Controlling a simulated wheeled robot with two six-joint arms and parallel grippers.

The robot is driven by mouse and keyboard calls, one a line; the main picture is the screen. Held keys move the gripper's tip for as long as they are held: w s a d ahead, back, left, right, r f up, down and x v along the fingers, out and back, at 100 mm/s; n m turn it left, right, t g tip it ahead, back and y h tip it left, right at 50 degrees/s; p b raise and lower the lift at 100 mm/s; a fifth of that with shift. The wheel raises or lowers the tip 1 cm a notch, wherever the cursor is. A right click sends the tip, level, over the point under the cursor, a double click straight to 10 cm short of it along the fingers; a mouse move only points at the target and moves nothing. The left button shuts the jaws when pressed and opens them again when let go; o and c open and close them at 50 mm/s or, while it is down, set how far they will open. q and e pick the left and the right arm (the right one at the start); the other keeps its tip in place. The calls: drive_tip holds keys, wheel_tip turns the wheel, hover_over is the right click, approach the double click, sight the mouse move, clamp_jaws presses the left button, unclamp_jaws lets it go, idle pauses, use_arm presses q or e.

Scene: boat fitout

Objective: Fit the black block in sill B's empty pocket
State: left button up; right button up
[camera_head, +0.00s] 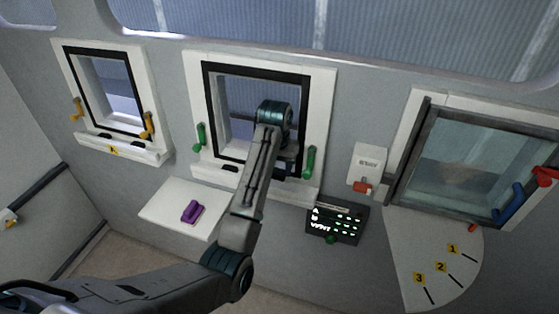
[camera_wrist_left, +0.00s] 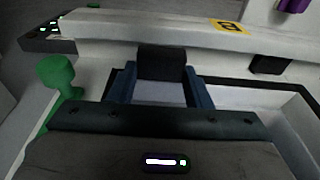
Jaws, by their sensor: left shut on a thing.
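Sill B (camera_wrist_left: 120,27) is the white ledge under the middle window, with a yellow B label (camera_wrist_left: 230,26) in the wrist view. My left gripper (camera_wrist_left: 161,80) is shut on the black block (camera_wrist_left: 162,62), which sits between its two blue fingers. The held block is at the sill, on the right half of it in the head view, where my left gripper (camera_head: 284,171) partly hides it. I cannot tell whether it is in the pocket. Another black block (camera_wrist_left: 270,64) sits at the sill's other end, also seen in the head view (camera_head: 230,168). My right gripper is out of view.
Green handles (camera_head: 199,137) (camera_head: 309,160) flank the middle window. A lit black panel (camera_head: 336,222) is below right. A white shelf (camera_head: 165,207) holds a purple object (camera_head: 193,211). The left window has its own sill (camera_head: 145,155) with black blocks.

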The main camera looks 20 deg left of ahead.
use_arm(q)
drive_tip(key=shift+w+f, duration=0.25)
drive_tip(key=shift+f, duration=0.4)
drive_tip(key=shift+w+f, duration=0.2)
drive_tip(key=shift+f, duration=0.3)
drive_tip(key=shift+s+f, duration=0.2)
drive_tip(key=shift+f, duration=1.25)
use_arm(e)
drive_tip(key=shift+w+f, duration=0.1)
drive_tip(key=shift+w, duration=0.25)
